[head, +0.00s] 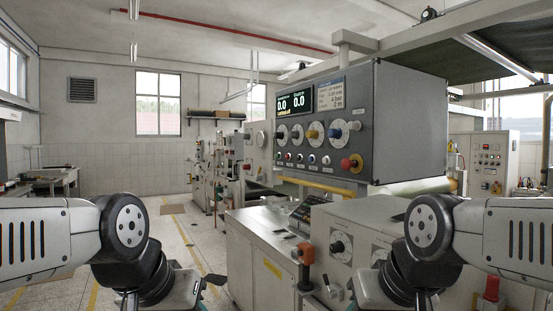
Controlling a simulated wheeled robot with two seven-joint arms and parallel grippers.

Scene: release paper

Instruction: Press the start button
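A grey control panel (365,105) stands right of centre, facing left toward the aisle. A row of small push buttons (300,157) runs along its lower part, below several round dials (315,134). A large red mushroom button (347,164) sits at the lower right of the panel face on a yellow base. The labels are too small to read, so I cannot tell which button is start. My two arms come in at the lower left and lower right, bent downward, well apart from the panel. Neither gripper's fingertips can be made out in the head view.
A lit display (295,103) is at the panel's top. Below stands a pale machine cabinet (262,265) with an orange-topped lever (305,262). A second control box (490,160) is at the right. Open floor (185,235) lies to the left, with a workbench (50,180) beyond.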

